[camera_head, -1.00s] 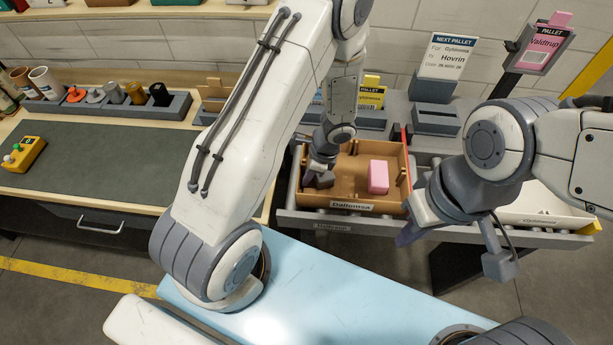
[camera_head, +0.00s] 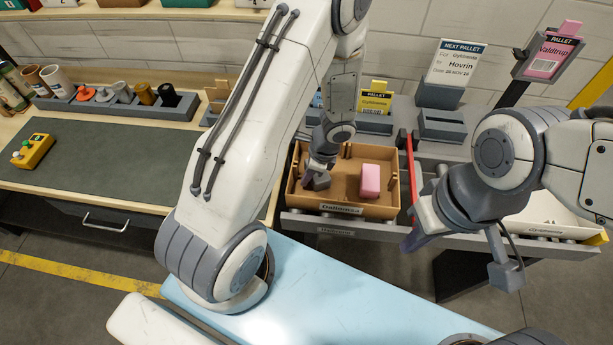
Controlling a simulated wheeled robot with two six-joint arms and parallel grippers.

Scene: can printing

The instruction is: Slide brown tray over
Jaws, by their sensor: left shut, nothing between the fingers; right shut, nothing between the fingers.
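The brown tray (camera_head: 347,208) lies on the roller rail behind the blue surface, with a label reading Dallomea on its front. A pink block (camera_head: 370,181) stands inside it, right of centre. My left gripper (camera_head: 316,181) is shut and empty, reaching down inside the tray near its left wall. Whether it touches that wall is hard to tell. My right gripper (camera_head: 414,238) is shut and empty, low and to the right of the tray, apart from it. Its tip is partly hidden by its own wrist.
A red bar (camera_head: 412,180) runs just right of the brown tray. A white tray (camera_head: 545,212) is further right on the rail. A bench with a dark mat (camera_head: 100,165) lies left. Pallet card holders, including Hovrin (camera_head: 452,65), stand behind.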

